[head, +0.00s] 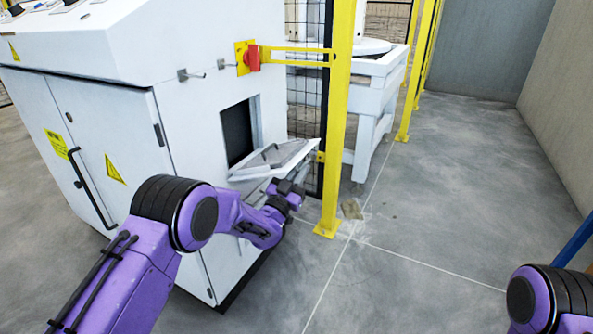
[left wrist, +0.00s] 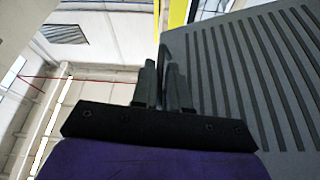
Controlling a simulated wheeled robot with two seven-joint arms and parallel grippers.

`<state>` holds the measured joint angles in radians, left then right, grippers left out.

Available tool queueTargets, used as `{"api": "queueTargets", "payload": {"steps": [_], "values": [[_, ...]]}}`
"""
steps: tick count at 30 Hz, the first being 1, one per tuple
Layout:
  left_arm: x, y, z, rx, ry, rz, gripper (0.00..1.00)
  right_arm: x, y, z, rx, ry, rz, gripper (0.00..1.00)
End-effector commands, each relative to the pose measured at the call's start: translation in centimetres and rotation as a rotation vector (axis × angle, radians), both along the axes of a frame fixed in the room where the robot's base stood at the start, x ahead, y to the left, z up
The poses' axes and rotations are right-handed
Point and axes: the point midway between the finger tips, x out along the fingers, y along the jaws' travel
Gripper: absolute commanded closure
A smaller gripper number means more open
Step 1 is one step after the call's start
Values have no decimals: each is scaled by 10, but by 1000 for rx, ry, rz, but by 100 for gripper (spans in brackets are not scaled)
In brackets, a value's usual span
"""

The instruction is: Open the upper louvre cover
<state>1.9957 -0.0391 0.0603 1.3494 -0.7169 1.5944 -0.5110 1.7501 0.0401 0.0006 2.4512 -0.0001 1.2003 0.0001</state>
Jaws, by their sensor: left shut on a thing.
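The upper louvre cover (head: 275,158) is a light grey panel that stands out from the side of the white cabinet. It is tilted outward just below a dark square opening (head: 237,133). My left gripper (head: 296,190) is at the cover's outer end, low on its right side. In the left wrist view the gripper's fingers (left wrist: 165,82) are shut on a thin edge or tab of the cover, whose dark ribbed face (left wrist: 250,75) fills the right. The exact grip point is hidden in the head view. My right gripper is out of view.
The white cabinet (head: 185,112) stands at left, with a red switch (head: 252,57) above the opening. A yellow post (head: 338,120) with black mesh stands close to the cover's right. A white table (head: 368,95) is behind it. The floor (head: 440,180) at right is clear.

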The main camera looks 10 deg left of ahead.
Motion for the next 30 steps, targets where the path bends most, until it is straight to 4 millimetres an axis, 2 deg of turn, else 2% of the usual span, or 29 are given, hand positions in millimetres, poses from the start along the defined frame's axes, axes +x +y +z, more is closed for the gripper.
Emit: {"api": "queueTargets", "payload": {"steps": [1,3,12,21,30], "values": [[0,-1,-10,22,-4,0,100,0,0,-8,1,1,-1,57],[-1,-2,-16,54,-13,1,100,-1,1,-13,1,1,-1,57],[-1,-4,-36,161,-41,1,100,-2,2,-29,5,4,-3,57],[-1,-4,-46,216,-56,2,100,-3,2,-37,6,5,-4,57],[-1,-4,-47,227,-59,3,100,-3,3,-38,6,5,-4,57]]}}
